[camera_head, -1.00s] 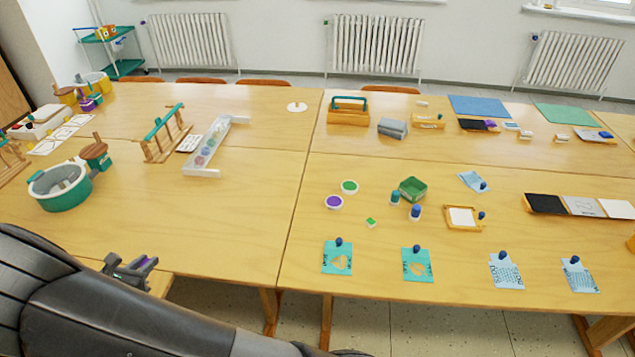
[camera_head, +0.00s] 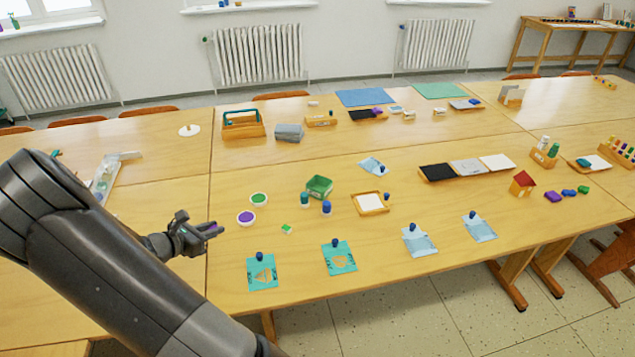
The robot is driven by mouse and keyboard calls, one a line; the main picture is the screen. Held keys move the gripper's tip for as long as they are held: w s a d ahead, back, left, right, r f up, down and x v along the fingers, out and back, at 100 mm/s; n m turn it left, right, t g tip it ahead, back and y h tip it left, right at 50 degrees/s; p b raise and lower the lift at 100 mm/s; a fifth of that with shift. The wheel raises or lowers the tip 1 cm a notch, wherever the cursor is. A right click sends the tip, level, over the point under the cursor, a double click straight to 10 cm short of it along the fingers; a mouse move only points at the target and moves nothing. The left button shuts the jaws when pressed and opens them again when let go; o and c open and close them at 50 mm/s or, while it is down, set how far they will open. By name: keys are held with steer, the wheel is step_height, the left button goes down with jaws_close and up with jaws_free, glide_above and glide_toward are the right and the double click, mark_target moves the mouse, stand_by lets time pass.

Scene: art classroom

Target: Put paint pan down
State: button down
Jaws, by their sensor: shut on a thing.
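My gripper (camera_head: 212,229) is at the left, above the table near the seam between two table tops. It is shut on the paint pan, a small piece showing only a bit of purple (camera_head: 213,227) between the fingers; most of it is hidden.
Teal stencil cards (camera_head: 262,273) with blue knobs lie along the front edge. Bare table (camera_head: 235,170) lies behind the pans.

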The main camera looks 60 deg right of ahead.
steer(key=s+d+m+g+y, duration=0.1)
steer(key=s+d+m+g, duration=0.2)
steer(key=s+d, duration=0.7)
steer(key=shift+s+d+m+g, duration=0.3)
steer(key=shift+d+g, duration=0.1)
steer(key=shift+d, duration=0.4)
glide_above(235, 246)
step_height(235, 246, down, 7)
steer(key=shift+s+d+r, duration=0.1)
steer(key=shift+f, duration=2.1)
steer(key=shift+f, duration=0.1)
steer(key=c, duration=1.3)
jaws_free()
